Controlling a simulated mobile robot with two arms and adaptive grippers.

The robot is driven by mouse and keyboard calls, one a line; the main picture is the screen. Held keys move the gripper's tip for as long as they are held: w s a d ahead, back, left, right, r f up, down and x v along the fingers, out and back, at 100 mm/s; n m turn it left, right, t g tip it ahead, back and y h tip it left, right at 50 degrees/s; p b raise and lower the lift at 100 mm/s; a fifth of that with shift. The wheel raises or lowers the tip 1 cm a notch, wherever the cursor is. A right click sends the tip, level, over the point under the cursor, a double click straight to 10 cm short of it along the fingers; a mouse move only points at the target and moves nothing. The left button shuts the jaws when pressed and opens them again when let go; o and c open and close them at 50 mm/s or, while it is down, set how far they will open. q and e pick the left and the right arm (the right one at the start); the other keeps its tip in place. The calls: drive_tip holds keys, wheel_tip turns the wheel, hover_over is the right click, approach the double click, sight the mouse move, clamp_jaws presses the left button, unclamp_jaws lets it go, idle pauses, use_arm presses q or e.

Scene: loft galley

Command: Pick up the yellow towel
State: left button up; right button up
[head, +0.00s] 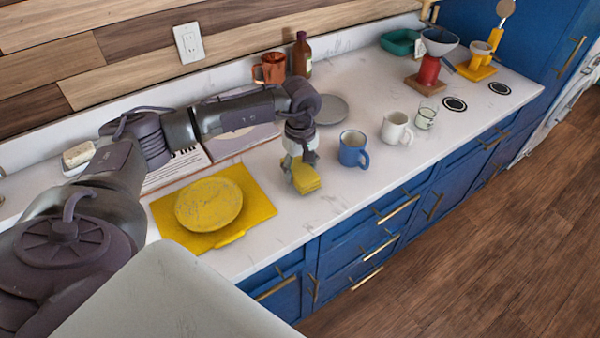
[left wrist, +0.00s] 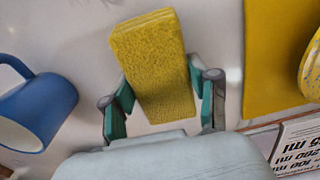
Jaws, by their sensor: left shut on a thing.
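The yellow towel (head: 306,180) is a thick folded block, seen at the front part of the white counter in the head view. My left gripper (head: 300,163) points down over it and is shut on it. In the left wrist view the towel (left wrist: 152,62) sits between the two green-padded fingers (left wrist: 163,105), sticking out past their tips. I cannot tell whether the towel touches the counter or is slightly above it. My right gripper is not in view.
A blue mug (head: 352,150) stands close right of the towel. A yellow board (head: 262,205) with a yellow plate (head: 208,204) lies to its left. A white mug (head: 396,129) and a small glass (head: 426,118) stand further right. A grey plate (head: 332,108) lies behind.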

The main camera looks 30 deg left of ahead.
use_arm(q)
wheel_tip(320, 180, up, 3)
drive_tip(key=shift+d+f+b, duration=0.1)
drive_tip(key=shift+d+b, duration=0.05)
drive_tip(key=shift+b, duration=0.5)
drive_tip(key=s+d+r+b, duration=0.1)
drive_tip(key=d+r+b, duration=0.2)
drive_tip(key=d+r, duration=0.4)
drive_tip(key=d, duration=0.4)
drive_tip(key=shift+s+d, duration=0.15)
drive_tip(key=shift+s, duration=0.15)
